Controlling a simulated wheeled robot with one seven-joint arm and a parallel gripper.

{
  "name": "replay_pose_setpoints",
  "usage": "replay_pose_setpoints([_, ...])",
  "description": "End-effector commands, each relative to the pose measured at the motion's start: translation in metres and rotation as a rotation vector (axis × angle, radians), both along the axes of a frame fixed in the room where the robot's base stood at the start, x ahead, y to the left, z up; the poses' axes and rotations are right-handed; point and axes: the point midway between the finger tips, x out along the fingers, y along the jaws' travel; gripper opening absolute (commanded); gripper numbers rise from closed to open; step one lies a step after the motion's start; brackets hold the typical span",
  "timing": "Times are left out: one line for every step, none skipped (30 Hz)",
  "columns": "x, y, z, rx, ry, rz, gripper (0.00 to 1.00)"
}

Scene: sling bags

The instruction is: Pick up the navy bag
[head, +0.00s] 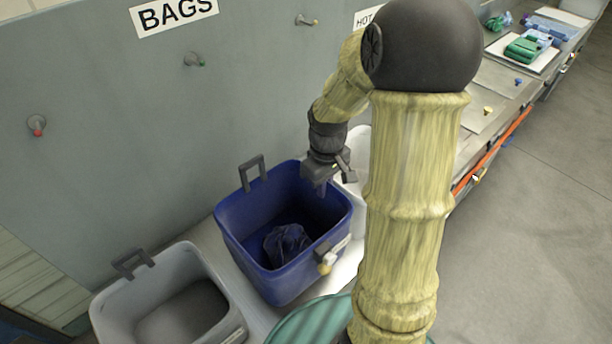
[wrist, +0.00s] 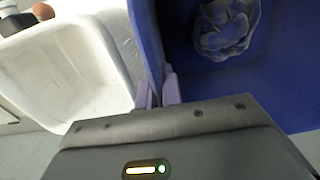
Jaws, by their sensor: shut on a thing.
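The navy bag (head: 287,245) is a dark, crumpled bundle on the floor of the blue bin (head: 240,222). In the wrist view the bag (wrist: 224,28) is at the upper right, apart from my fingers. My gripper (head: 333,186) is at the bin's far right rim, above and to the right of the bag. In the wrist view my gripper's pale fingers (wrist: 157,92) stand on either side of the blue bin's wall (wrist: 150,45) and look shut on it. The fingertips' contact with the wall is partly hidden.
A white bin (wrist: 85,75) stands right beside the blue one, mostly behind my arm in the head view. A grey bin (head: 160,275) is at the lower left. The wall (head: 110,110) with several pegs rises behind. Open floor (head: 530,240) lies right.

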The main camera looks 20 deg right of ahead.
Motion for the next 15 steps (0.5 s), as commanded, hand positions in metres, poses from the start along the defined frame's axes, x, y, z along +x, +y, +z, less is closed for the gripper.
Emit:
replay_pose_setpoints([-0.008,-0.004,-0.001,-0.001,-0.001,-0.004,0.00])
replay_pose_setpoints([-0.011,-0.005,-0.001,0.000,-0.002,-0.004,0.00])
replay_pose_setpoints([-0.015,-0.007,0.000,0.000,-0.002,-0.003,0.00])
replay_pose_setpoints([-0.018,-0.008,0.000,0.000,-0.002,-0.002,0.00])
replay_pose_setpoints([-0.019,-0.008,0.000,0.000,-0.002,-0.002,0.00])
replay_pose_setpoints([-0.021,-0.009,0.000,0.001,-0.002,-0.001,0.00])
replay_pose_setpoints([-0.022,-0.009,0.000,0.001,-0.002,-0.001,0.00])
replay_pose_setpoints([-0.023,-0.010,0.001,0.001,-0.002,0.000,0.00])
replay_pose_setpoints([-0.024,-0.010,0.001,0.000,-0.001,0.000,0.00])
replay_pose_setpoints([-0.024,-0.010,0.001,0.000,-0.001,0.000,0.00])
replay_pose_setpoints([-0.024,-0.010,0.001,0.000,-0.001,0.000,0.00])
replay_pose_setpoints([-0.023,-0.010,0.001,0.000,-0.001,0.000,0.00])
replay_pose_setpoints([-0.023,-0.010,0.001,0.000,-0.001,0.000,0.00])
replay_pose_setpoints([-0.023,-0.010,0.001,0.000,-0.001,0.000,0.00])
replay_pose_setpoints([-0.023,-0.010,0.001,0.000,-0.001,0.000,0.00])
